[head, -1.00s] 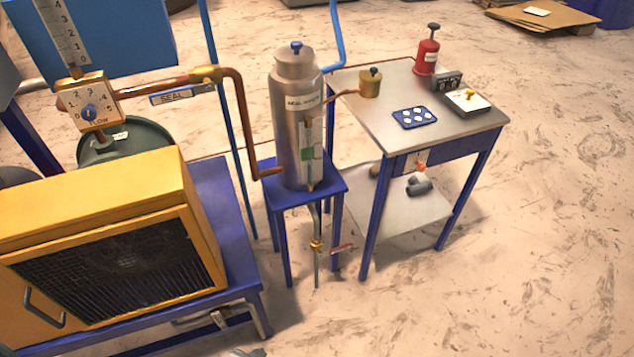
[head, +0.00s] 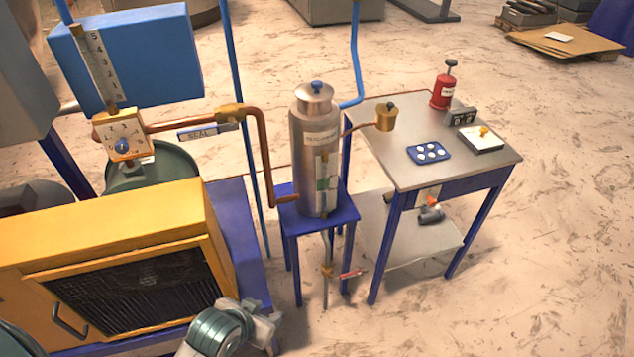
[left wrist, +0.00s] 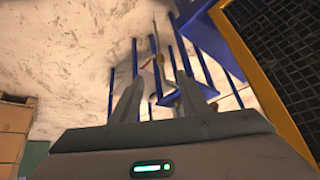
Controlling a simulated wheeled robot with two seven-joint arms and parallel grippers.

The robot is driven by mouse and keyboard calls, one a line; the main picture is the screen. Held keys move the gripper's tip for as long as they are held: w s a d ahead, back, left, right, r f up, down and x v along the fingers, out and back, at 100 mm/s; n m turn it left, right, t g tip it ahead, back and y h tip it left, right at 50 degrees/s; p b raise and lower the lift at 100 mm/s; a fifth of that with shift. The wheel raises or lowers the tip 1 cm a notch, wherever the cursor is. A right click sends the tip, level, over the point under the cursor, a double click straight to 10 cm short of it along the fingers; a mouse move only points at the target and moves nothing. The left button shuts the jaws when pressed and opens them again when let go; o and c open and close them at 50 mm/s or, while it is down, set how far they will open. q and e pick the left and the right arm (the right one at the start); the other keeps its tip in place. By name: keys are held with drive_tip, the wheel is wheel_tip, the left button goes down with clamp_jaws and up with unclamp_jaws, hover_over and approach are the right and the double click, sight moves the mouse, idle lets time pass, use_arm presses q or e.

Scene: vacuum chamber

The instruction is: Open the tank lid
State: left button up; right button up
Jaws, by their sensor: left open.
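The tank is an upright grey metal cylinder (head: 306,165) with a label and a sight gauge, standing on a small blue stand (head: 318,215). Its round metal lid (head: 302,101) sits on top, with a blue knob (head: 317,87) at its centre. My left gripper (head: 268,325) is at the bottom of the head view, lower than the tank and in front of it, well apart from the lid. In the left wrist view the two fingers (left wrist: 163,95) are spread with nothing between them. The lid does not show clearly there. My right gripper is not in view.
A yellow cabinet (head: 105,230) with a black grille stands left of the tank. A copper pipe (head: 262,150) and a blue upright pipe (head: 240,100) run close by. A metal-topped table (head: 400,165) with small items stands right. The floor in front right is clear.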

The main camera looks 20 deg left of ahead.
use_arm(q)
drive_tip(key=w+r+t, duration=0.3)
drive_tip(key=w+r, duration=0.4)
drive_tip(key=w, duration=0.2)
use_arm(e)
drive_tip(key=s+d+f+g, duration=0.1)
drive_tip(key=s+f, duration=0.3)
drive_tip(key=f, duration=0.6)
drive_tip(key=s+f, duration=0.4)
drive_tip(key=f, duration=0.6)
use_arm(q)
drive_tip(key=t+h, duration=0.3)
drive_tip(key=t, duration=0.5)
approach(314, 86)
drive_tip(key=d+v, duration=0.1)
drive_tip(key=v, duration=0.5)
drive_tip(key=shift+a+r+p, duration=0.15)
drive_tip(key=shift+a+p, duration=0.15)
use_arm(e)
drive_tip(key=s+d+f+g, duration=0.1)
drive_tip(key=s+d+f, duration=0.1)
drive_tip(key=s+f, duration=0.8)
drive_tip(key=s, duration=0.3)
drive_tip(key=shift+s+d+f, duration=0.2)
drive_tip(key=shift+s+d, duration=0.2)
use_arm(q)
drive_tip(key=shift+w, duration=0.15)
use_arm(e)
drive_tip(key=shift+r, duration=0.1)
